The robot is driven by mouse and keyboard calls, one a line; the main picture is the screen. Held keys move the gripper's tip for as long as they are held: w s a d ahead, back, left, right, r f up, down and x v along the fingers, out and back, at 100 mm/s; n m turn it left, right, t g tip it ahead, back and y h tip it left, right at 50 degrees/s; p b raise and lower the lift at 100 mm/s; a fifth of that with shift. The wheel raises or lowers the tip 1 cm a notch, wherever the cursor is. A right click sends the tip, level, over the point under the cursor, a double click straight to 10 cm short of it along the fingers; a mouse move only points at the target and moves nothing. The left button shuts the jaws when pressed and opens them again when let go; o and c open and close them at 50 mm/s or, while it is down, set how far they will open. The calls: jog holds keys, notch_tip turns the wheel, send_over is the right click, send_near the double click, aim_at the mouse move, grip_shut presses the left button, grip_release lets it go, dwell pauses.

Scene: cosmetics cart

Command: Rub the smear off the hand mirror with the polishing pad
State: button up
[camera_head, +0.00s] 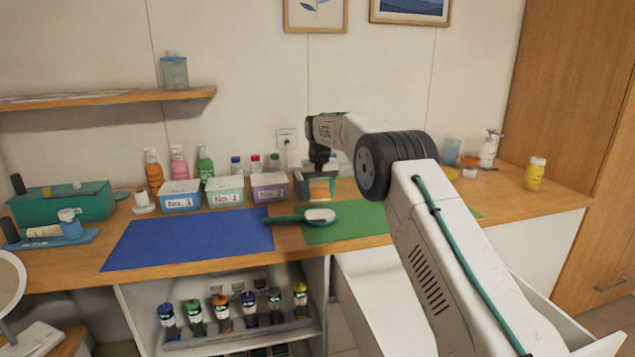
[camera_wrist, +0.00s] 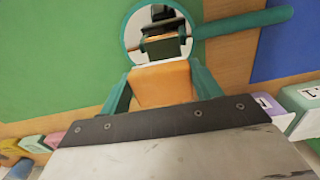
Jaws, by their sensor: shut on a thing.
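The hand mirror (camera_head: 321,215) lies flat on the green mat (camera_head: 352,226), its teal handle (camera_head: 284,219) pointing left across the bare wood to the blue mat. In the wrist view its round teal-rimmed glass (camera_wrist: 139,37) reflects my gripper; I cannot pick out the smear from the reflection. My gripper (camera_head: 318,190) is shut on the orange polishing pad (camera_wrist: 162,84), which sits between its teal fingers. In the head view the gripper hangs just behind the mirror head, seemingly above the counter. In the wrist view the pad's front edge overlaps the mirror's near rim; contact is unclear.
The blue mat (camera_head: 188,240) is bare. Labelled bins (camera_head: 225,190) and bottles stand behind, left of my gripper. A teal box (camera_head: 62,205) is far left. A yellow bottle (camera_head: 535,173) and a pump bottle (camera_head: 488,149) stand right. An open white drawer (camera_head: 375,300) is below.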

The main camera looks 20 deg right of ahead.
jog(key=shift+r, duration=1.8)
jog(key=shift+s, duration=0.15)
